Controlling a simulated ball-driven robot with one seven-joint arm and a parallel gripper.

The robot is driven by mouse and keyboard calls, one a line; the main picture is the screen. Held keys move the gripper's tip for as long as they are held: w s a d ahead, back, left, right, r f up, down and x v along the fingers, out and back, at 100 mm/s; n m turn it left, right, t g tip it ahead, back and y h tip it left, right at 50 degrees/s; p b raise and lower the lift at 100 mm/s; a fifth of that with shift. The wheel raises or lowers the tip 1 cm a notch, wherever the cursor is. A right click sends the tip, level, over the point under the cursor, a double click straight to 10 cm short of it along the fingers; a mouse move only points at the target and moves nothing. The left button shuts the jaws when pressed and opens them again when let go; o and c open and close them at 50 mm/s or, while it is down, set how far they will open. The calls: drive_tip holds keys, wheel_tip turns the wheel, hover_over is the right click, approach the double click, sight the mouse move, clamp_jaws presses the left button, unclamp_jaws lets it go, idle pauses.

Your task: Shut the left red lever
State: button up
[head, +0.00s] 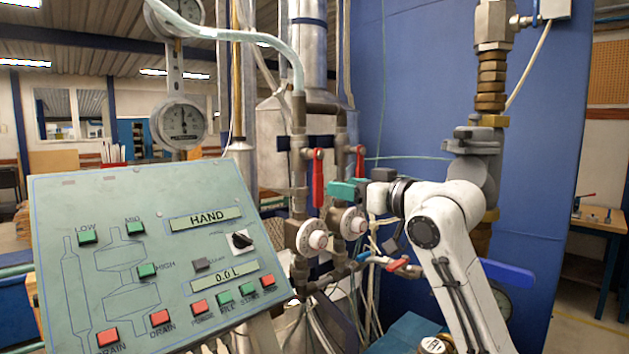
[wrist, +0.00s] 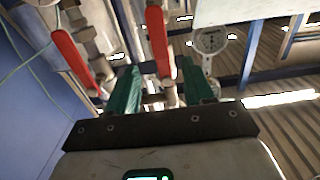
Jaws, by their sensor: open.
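The left red lever (head: 317,180) hangs down along its vertical pipe in the head view. In the wrist view this lever (wrist: 158,42) shows between the two green fingers, beyond their tips. My gripper (head: 333,190) is open, with its green fingers pointing left toward the lever's lower part, just to its right in the head view. The fingers (wrist: 160,70) are spread apart in the wrist view with nothing clearly held. Whether they touch the lever cannot be told.
A second red lever (head: 360,161) hangs on the pipe to the right; it also shows in the wrist view (wrist: 74,57). Round dials (head: 316,238) sit below. A control panel (head: 70,220) fills the lower left. A red-and-blue handle (head: 398,263) is below my arm.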

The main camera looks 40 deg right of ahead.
sight(320, 182)
drive_tip(key=w+p, duration=0.2)
drive_tip(key=w, duration=0.7)
drive_tip(key=shift+a, duration=0.15)
clamp_jaws()
idle(0.3)
